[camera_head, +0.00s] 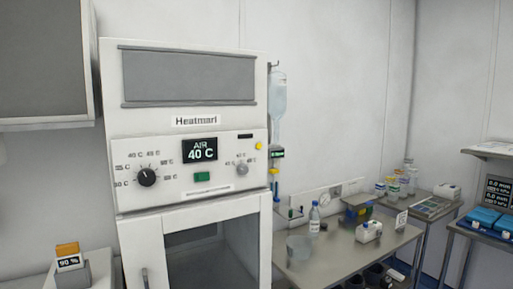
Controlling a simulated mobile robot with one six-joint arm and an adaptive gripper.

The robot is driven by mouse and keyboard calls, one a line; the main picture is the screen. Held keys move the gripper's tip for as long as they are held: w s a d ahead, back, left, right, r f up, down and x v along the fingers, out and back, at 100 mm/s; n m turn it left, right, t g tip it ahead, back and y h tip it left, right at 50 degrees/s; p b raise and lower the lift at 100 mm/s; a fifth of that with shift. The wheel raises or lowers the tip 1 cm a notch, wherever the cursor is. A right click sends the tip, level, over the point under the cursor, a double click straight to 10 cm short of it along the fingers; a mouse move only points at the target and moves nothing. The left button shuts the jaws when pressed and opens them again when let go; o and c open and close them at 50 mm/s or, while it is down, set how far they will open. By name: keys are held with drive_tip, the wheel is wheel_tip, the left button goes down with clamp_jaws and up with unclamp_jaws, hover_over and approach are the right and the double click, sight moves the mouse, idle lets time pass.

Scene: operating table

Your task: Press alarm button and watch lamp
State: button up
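A white warming cabinet (187,115) labelled "Heatmari" stands in the centre left. Its panel has a black display (200,149) reading "AIR 40 C", a black dial (147,177) and a grey knob (241,169). A small round yellow button or lamp (258,146) is at the panel's right edge. I cannot tell which part is the alarm button or the lamp, as the small labels are unreadable. My gripper is not in view.
A steel table (345,262) at right holds a bottle (314,219), a clear container (298,247) and a white box (368,231). A drip bag (278,95) hangs beside the cabinet. An orange-topped device (68,256) reading "90 %" is at lower left. A wall cupboard (45,60) overhangs upper left.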

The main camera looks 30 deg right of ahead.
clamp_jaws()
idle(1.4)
